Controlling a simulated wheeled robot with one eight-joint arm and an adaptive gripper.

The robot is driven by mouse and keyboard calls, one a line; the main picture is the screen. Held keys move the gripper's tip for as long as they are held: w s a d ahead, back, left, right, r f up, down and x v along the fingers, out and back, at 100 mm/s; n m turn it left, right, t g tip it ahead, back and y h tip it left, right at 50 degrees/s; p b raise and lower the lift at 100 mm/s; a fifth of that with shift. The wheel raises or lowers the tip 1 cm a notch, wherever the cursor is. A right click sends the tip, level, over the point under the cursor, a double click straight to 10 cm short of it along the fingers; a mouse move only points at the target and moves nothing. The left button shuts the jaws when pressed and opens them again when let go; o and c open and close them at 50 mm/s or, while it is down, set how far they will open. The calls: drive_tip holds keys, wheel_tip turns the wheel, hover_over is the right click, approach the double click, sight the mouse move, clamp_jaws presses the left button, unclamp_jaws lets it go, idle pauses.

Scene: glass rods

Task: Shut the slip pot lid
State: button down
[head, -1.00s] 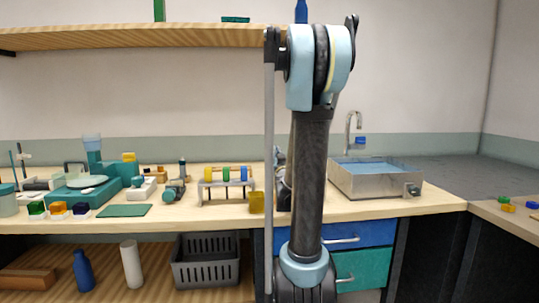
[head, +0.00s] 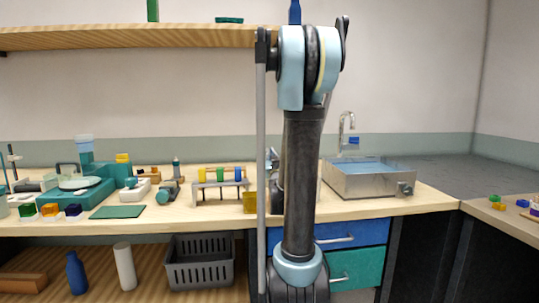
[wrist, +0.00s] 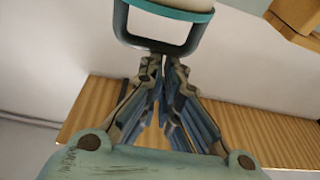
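My gripper (wrist: 161,62) shows in the wrist view with its fingers drawn together at the tips. They meet the lower bar of a dark teal loop handle (wrist: 193,38). The handle joins a piece with a teal rim and a pale body, cut off by the top edge; I cannot tell whether it is the slip pot lid. In the head view my gripper is hidden behind my arm. A pale teal pot (head: 3,207) is cut off at the left edge. A teal stand (head: 85,193) carries a pale disc (head: 75,183), with a dark loop beside it.
The wooden bench (head: 215,217) holds a rack of coloured rods (head: 220,188), a green mat (head: 118,212) and small coloured blocks. A metal sink (head: 370,182) stands right of my arm. A shelf (head: 130,38) runs above. A grey crate (head: 200,262) sits below.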

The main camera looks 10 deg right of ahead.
drive_tip(key=shift+s+f, duration=0.15)
wheel_tip(320, 180, up, 10)
idle(0.7)
